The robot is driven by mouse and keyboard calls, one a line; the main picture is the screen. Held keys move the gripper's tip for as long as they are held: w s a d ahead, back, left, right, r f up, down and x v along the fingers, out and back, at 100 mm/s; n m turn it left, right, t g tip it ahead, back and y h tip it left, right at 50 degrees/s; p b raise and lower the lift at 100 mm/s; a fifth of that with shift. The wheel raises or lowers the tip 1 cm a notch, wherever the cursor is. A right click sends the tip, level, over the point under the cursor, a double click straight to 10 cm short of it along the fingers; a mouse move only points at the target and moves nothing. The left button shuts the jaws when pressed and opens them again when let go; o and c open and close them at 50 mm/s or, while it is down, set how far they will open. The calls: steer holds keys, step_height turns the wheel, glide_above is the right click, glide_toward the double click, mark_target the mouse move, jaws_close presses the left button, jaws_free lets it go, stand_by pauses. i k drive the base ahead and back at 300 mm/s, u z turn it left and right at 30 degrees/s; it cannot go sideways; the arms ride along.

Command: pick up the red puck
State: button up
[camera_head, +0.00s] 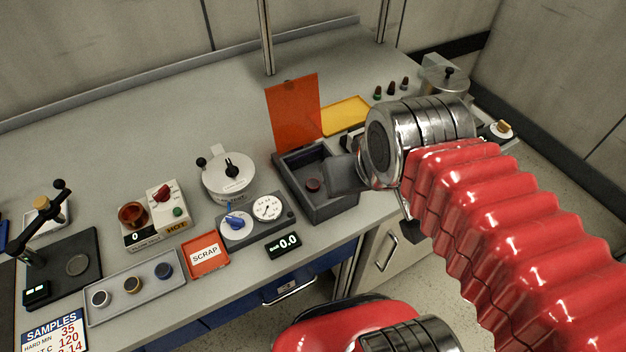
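A small red puck (313,185) lies inside a dark grey open-topped box (332,211) near the middle of the bench. My gripper (341,176) is a dark grey shape at the box's right side, just right of the puck and apart from it in the picture. Its fingers are seen edge-on and merge with one another, so their opening does not show. How high it is above the box is hard to judge.
An orange translucent panel (294,112) stands upright behind the box. A gauge unit (267,209), a white round pot (229,176) and a SCRAP tray (206,256) are to the left. A yellow tray (345,116) is behind. The back left of the bench is clear.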

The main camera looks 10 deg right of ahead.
mark_target(312, 185)
steer(key=k, duration=0.5)
steer(key=u, duration=1.35)
steer(key=i, duration=0.25)
steer(key=z, duration=0.3)
